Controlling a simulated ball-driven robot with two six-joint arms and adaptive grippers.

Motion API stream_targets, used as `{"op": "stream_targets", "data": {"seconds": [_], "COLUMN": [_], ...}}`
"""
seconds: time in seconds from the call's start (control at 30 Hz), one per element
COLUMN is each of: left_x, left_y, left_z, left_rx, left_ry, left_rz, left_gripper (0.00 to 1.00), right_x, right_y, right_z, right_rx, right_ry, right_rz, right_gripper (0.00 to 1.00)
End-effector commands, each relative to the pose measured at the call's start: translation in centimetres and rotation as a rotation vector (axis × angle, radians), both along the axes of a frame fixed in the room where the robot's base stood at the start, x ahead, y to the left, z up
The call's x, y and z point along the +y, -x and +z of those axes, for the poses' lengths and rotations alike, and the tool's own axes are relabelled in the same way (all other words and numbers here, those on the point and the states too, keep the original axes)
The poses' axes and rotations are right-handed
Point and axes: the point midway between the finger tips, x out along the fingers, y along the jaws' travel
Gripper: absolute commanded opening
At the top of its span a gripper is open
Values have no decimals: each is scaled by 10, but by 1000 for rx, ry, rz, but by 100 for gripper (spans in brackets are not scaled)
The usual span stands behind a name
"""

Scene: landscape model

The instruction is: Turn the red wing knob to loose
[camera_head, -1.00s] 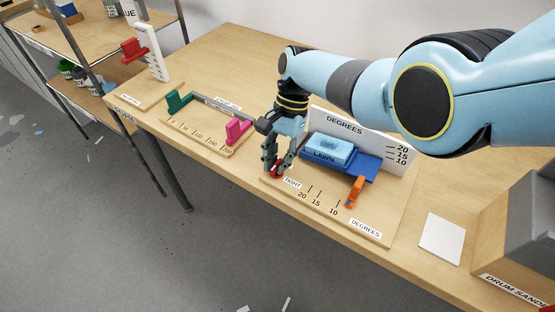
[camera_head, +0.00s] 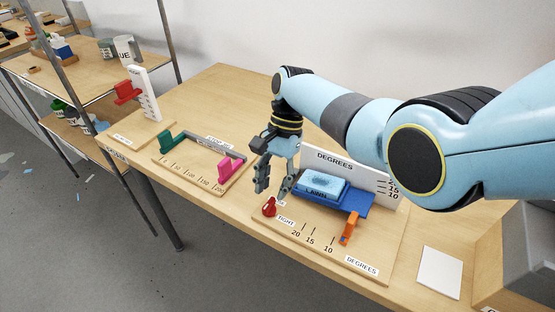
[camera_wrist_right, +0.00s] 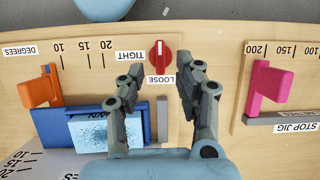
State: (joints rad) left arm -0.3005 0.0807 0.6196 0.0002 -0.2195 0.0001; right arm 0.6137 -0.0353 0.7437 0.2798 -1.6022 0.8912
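The red wing knob (camera_head: 269,208) stands near the front left corner of the degrees board (camera_head: 375,238). In the right wrist view the knob (camera_wrist_right: 160,57) shows its wing upright in the picture, with a pale stripe. The LOOSE label (camera_wrist_right: 158,80) is just below it and the TIGHT label (camera_wrist_right: 130,57) is to its left. The wing lines up towards LOOSE rather than TIGHT. My right gripper (camera_head: 273,191) is open and empty, above and apart from the knob. Its fingers (camera_wrist_right: 160,72) are spread to either side of the knob in the wrist view. My left gripper is not in view.
A blue platform (camera_head: 347,199) with a light blue block (camera_head: 323,182) and an orange pointer (camera_head: 349,229) are on the same board. A stop jig with a pink block (camera_head: 231,167) is to the left. A white card (camera_head: 440,271) lies at the right.

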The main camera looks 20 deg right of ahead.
Motion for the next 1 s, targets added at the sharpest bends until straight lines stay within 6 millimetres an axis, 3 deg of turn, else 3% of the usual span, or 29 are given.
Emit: {"op": "stream_targets", "data": {"seconds": [0.2, 0.4, 1.0], "left_x": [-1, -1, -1], "left_y": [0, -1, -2], "left_z": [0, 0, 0], "left_rx": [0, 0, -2], "left_ry": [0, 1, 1], "left_rz": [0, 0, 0], "left_gripper": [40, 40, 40], "right_x": [-15, -22, -23], "right_y": [-13, -19, -19], "right_z": [46, 69, 72], "right_rx": [-4, -2, 0], "right_ry": [0, 1, 0], "right_rz": [0, 1, 1], "right_gripper": [35, 35, 35]}}
